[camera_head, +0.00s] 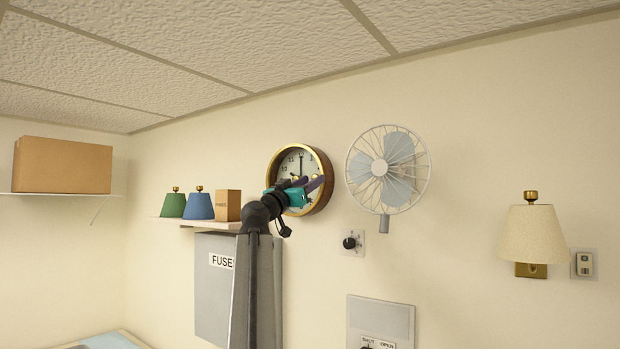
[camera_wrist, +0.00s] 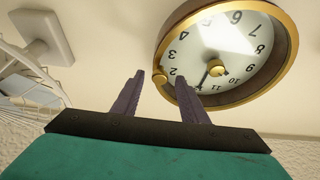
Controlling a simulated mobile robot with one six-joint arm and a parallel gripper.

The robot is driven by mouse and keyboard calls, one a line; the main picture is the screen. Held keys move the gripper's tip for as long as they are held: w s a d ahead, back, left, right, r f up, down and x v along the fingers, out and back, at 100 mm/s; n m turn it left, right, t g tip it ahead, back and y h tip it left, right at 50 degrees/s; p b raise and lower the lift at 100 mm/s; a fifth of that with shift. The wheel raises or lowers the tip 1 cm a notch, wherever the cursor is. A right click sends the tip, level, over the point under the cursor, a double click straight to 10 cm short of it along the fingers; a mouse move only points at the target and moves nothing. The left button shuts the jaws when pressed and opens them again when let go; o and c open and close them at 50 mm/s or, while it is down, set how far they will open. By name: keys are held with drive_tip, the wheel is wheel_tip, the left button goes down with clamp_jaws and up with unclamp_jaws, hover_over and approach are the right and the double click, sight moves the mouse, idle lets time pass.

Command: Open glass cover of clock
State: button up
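The clock (camera_head: 274,165) is round and hangs on the wall, with a brown case, gold rim and white dial. In the wrist view the clock (camera_wrist: 275,92) appears upside down, with a pale glare across its face. A small gold knob (camera_wrist: 160,79) sits at the rim, and a second gold knob (camera_wrist: 217,68) shows over the dial's middle. The glass cover looks shut against the case. My gripper (camera_head: 311,180) is in front of the clock's lower right. Its fingers (camera_wrist: 159,74) are open, on either side of the rim knob in the picture; contact cannot be told.
A wall fan (camera_head: 390,170) is close right of the clock, with a dial switch (camera_head: 350,243) below. A shelf (camera_head: 190,223) with green and blue shades and a small box is to the left, above a grey fuse box (camera_head: 212,300). A lamp (camera_head: 531,235) is far right.

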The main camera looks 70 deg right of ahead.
drive_tip(key=shift+d, duration=0.25)
clamp_jaws()
drive_tip(key=shift+a, duration=0.1)
drive_tip(key=shift+a+b, duration=0.15)
drive_tip(key=shift+b, duration=0.25)
